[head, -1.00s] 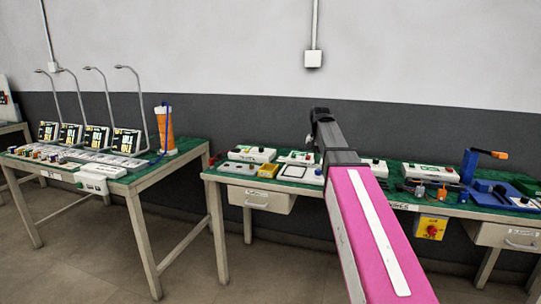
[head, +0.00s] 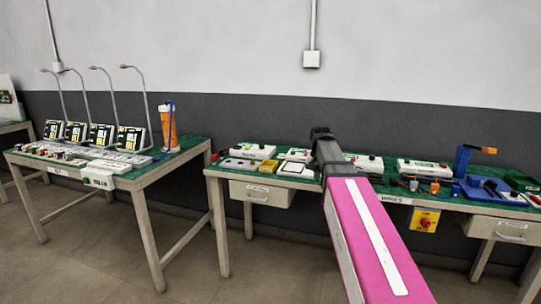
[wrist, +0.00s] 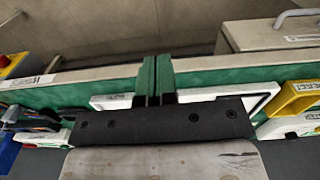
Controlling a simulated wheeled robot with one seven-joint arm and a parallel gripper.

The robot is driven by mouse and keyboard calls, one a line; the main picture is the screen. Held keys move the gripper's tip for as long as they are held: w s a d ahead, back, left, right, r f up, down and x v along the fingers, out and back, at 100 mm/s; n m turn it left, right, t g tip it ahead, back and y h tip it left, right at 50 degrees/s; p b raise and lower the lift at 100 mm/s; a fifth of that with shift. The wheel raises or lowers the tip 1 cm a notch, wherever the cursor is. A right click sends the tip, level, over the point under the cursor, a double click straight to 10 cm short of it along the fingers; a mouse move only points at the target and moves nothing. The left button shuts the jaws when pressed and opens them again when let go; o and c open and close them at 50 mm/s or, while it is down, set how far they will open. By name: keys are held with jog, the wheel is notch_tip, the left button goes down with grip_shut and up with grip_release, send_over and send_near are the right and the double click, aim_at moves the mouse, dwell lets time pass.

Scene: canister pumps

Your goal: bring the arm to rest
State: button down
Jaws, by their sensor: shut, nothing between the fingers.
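My arm reaches forward over the right bench (head: 397,200), its pink link filling the lower middle of the head view. My gripper's fingers are hidden behind the dark wrist in the head view. In the wrist view my gripper (wrist: 157,62) shows two dark green fingers close together with nothing held between them. The fingers appear over the front edge of the bench, in front of a white panel (wrist: 225,103). I cannot tell their height above the bench.
The right bench holds white boxes (head: 254,152), a yellow-framed box (head: 267,165), a blue stand (head: 462,161) and a blue tray (head: 490,192). A yellow box with a red knob (head: 426,221) hangs on its front. The left bench (head: 150,176) carries an orange canister (head: 168,128) and several displays (head: 130,139). Floor between benches is clear.

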jog(key=s+f+n, duration=0.1)
jog(key=s+f, duration=0.8)
jog(key=f, duration=0.5)
jog(key=s+f+n, duration=0.2)
jog(key=s+f, duration=0.8)
jog(key=f, duration=0.4)
jog(key=shift+s+f, duration=0.15)
